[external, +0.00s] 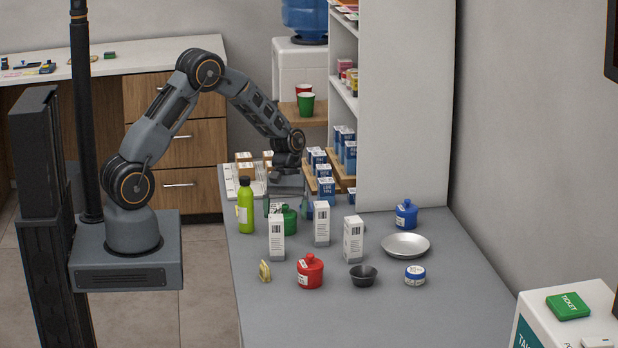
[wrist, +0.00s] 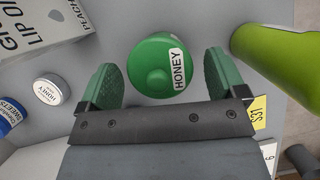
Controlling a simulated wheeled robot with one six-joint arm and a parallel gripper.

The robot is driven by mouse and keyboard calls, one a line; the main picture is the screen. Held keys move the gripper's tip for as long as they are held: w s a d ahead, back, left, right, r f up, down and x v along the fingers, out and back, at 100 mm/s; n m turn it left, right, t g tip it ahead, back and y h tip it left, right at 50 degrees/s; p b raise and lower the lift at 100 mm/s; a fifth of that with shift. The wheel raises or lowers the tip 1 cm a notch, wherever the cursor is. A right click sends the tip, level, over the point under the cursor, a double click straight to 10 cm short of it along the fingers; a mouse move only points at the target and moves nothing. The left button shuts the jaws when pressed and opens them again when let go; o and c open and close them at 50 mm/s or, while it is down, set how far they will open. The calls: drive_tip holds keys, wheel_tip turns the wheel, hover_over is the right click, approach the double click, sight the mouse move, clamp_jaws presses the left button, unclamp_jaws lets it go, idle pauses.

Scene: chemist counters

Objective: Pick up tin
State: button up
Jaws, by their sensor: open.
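A round green lidded tin (external: 289,220) with a knob on top stands on the grey counter. In the wrist view the green tin (wrist: 158,66) carries a white HONEY label and lies between the two green finger pads of my gripper (wrist: 160,78). The pads are spread apart, with a visible gap on each side of the tin. In the external view my gripper (external: 287,205) points down over the tin, whose upper part it partly hides. A similar red tin (external: 310,272) and blue tin (external: 405,215) stand apart from it.
A lime-green bottle (external: 245,207) stands close on the left. White boxes (external: 277,238) (external: 322,224) (external: 353,240) stand in front and to the right. A metal plate (external: 405,245), dark bowl (external: 363,275) and low blue-white container (external: 414,275) lie further right.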

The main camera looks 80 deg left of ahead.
drive_tip(key=shift+d+f, duration=0.25)
drive_tip(key=shift+f, duration=0.45)
drive_tip(key=c, duration=1.1)
